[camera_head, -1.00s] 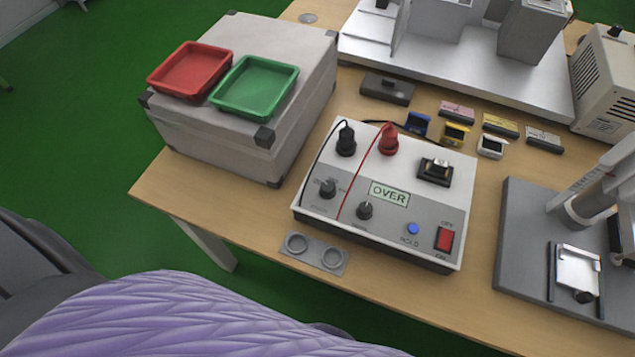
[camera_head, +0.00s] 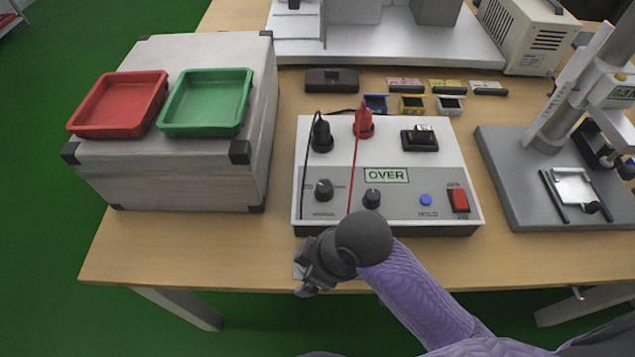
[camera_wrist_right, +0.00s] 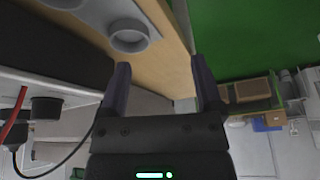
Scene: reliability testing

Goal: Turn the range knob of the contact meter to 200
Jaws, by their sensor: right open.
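The contact meter (camera_head: 450,206) is a white and grey box on the wooden table, its display (camera_head: 386,175) reading OVER. A black knob (camera_head: 323,188) with small markings around it sits at its left front; a second black knob (camera_head: 372,197) is to its right. Their markings are too small to read surely, so the range setting cannot be told. My right gripper (camera_head: 308,283) is in front of the meter's left front edge, apart from the knobs. In the right wrist view, its two fingers (camera_wrist_right: 160,80) are spread and empty. My left gripper is not in view.
Black and red plugs (camera_head: 363,122) with wires stand on the meter. A box with red (camera_head: 120,104) and green (camera_head: 206,102) trays stands left; a grey stand (camera_head: 500,190) is right.

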